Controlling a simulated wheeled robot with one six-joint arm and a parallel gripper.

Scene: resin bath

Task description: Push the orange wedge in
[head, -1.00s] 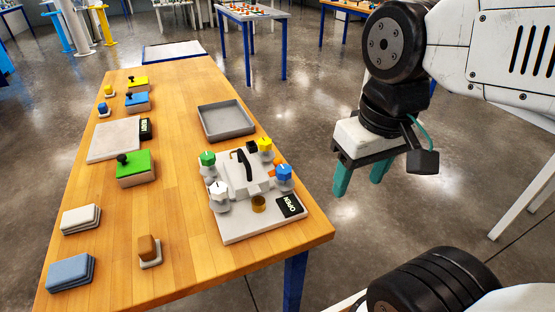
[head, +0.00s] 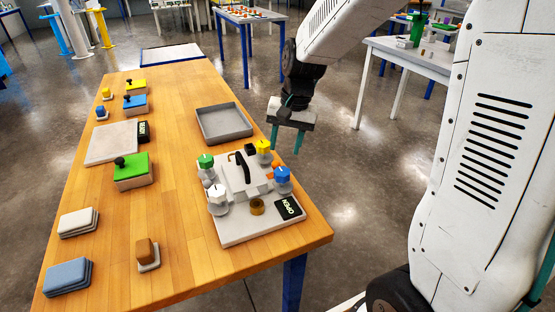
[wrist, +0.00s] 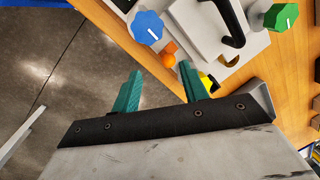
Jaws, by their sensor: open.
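The orange wedge (head: 276,164) sits at the right side of the grey block on the pale fixture plate (head: 262,230), between the yellow knob (head: 263,146) and the blue knob (head: 282,174). In the wrist view the wedge (wrist: 169,47) shows with a rounded orange end (wrist: 169,60). My gripper (head: 285,150) is open and empty, its teal fingers pointing down near the table's right edge. In the wrist view the gripper (wrist: 160,68) has the wedge ahead, between the lines of its fingers and apart from them. The wedge's inner part is hidden.
Open floor lies right of the table.

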